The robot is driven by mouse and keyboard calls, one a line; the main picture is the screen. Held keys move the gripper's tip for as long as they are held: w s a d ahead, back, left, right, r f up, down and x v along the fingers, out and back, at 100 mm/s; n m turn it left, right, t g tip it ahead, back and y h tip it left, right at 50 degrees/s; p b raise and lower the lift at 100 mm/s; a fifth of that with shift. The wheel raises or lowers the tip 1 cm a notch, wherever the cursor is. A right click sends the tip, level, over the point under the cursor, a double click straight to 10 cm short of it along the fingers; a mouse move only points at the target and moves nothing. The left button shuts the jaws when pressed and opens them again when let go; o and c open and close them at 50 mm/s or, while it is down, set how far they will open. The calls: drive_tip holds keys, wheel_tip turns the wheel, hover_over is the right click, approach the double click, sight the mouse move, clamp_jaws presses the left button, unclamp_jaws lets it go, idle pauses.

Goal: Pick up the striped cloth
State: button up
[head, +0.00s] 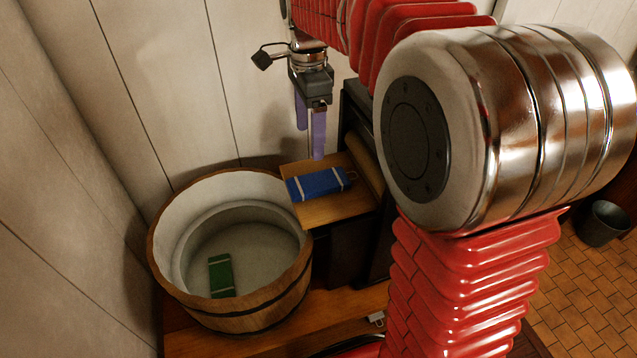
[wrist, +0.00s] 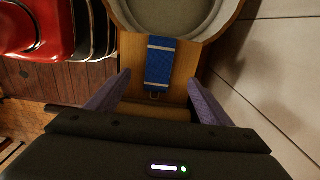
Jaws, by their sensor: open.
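A blue cloth (head: 319,184) with pale stripes near its ends lies flat on a small wooden board beside the tub. It also shows in the wrist view (wrist: 160,63), with a small loop at its near end. A green cloth (head: 220,275) with pale stripes lies inside the tub. My gripper (head: 310,140) hangs above the board with its purple fingers pointing down, open and empty. In the wrist view my gripper (wrist: 157,98) has its fingers wide apart, one to each side of the blue cloth's line, with the cloth ahead of them.
The round wooden tub (head: 163,228) stands left of the board, its rim close to the blue cloth. The wooden board (head: 338,211) sits on a dark cabinet. Pale panelled walls rise close behind. A dark bucket (head: 603,224) stands on the tiled floor at right.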

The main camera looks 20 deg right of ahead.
hover_over(309, 184)
drive_tip(key=shift+d+f, duration=0.15)
drive_tip(key=shift+f, duration=2)
drive_tip(key=shift+d+f, duration=0.1)
drive_tip(key=shift+f, duration=2)
drive_tip(key=shift+f, duration=0.1)
drive_tip(key=shift+a+f, duration=0.1)
drive_tip(key=shift+f, duration=2.4)
drive_tip(key=shift+c, duration=0.2)
drive_tip(key=c, duration=1.2)
wheel_tip(309, 184, up, 10)
drive_tip(key=shift+r, duration=0.1)
